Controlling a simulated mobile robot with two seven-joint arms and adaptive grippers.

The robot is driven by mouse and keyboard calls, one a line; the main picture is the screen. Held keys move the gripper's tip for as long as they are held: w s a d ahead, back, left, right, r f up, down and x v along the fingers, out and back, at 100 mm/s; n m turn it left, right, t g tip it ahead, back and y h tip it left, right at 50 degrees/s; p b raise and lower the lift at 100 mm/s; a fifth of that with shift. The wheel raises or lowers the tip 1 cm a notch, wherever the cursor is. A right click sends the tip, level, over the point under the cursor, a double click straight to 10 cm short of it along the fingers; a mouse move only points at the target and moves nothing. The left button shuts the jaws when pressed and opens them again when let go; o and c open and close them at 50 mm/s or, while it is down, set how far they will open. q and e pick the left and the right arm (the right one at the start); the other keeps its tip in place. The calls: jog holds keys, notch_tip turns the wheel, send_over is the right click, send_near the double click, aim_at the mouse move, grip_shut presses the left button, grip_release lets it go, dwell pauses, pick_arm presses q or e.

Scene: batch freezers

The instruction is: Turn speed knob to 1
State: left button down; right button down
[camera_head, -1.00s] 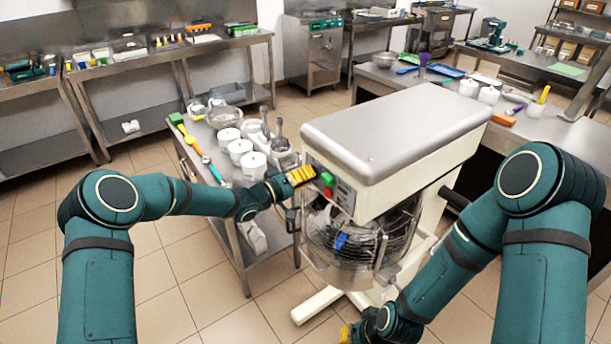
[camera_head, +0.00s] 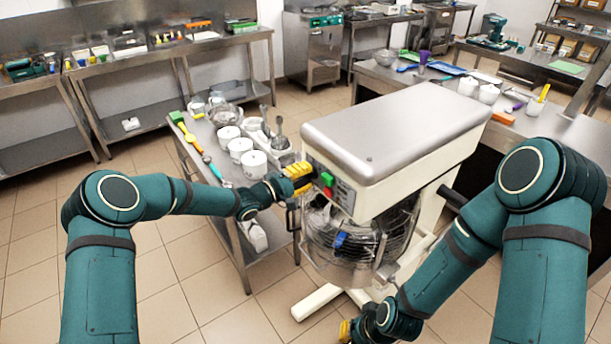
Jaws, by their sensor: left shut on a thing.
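The mixer (camera_head: 400,135) is a large cream machine with a grey metal top, standing in the middle. Its front panel has a green button (camera_head: 326,178) and a red button (camera_head: 328,191). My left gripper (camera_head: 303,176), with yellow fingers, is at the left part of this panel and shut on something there. The speed knob is hidden behind its fingers, so I cannot see its setting. My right gripper (camera_head: 345,332) is low at the bottom edge, below the bowl, mostly hidden by its own arm. I cannot tell its jaw state.
The mixer's wire guard and bowl (camera_head: 340,245) sit below the panel. A steel table (camera_head: 222,180) with white pots (camera_head: 240,148) and utensils stands close to the left. A counter (camera_head: 550,122) with trays stands behind on the right. The floor in front is clear.

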pick_arm(q)
jog(key=shift+r, duration=0.1)
jog(key=c, duration=0.6)
grip_release()
jog(key=shift+d, duration=0.15)
jog(key=v, duration=1.2)
